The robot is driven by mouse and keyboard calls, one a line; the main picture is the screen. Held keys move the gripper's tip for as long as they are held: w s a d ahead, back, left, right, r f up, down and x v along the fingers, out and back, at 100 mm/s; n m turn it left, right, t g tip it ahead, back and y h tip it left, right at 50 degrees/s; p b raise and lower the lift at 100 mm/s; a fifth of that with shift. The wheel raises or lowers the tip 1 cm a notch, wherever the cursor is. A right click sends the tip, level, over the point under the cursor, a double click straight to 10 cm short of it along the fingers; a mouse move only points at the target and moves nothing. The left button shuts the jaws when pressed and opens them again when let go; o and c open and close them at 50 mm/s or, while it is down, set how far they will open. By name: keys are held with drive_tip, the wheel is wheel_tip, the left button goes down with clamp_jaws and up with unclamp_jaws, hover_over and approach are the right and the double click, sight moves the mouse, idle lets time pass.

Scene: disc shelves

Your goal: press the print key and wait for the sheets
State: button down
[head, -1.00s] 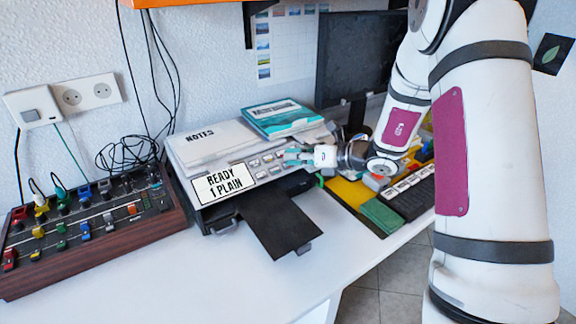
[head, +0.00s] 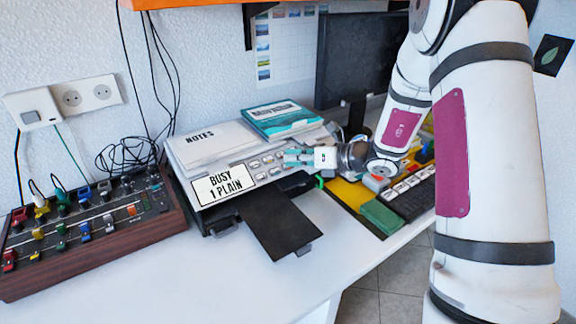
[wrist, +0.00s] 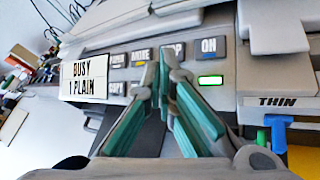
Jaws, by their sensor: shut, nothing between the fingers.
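The printer (head: 205,218) stands on the white desk with its dark output tray (head: 275,222) sticking out, and no sheet shows on the tray. Its display (head: 223,185) reads "BUSY 1 PLAIN", and the same display (wrist: 84,79) shows in the wrist view. My gripper (head: 290,157) is shut and empty at the printer's key panel. In the wrist view the teal fingertips (wrist: 162,75) are in front of the keys and hide part of them. An "ON" key (wrist: 209,46) with a lit green lamp (wrist: 210,80) is to their right. I cannot tell whether the fingertips touch a key.
A notes stack (head: 215,145) and a teal book (head: 282,117) lie on the printer. A mixer with coloured knobs (head: 85,228) stands at the left. A keyboard (head: 410,193) and green block (head: 381,215) are at the right. The front desk is clear.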

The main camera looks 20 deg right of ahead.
drive_tip(key=shift+s+d+r+p, duration=0.1)
drive_tip(key=shift+s+r+p, duration=0.2)
drive_tip(key=shift+r, duration=0.15)
drive_tip(key=shift+r, duration=0.1)
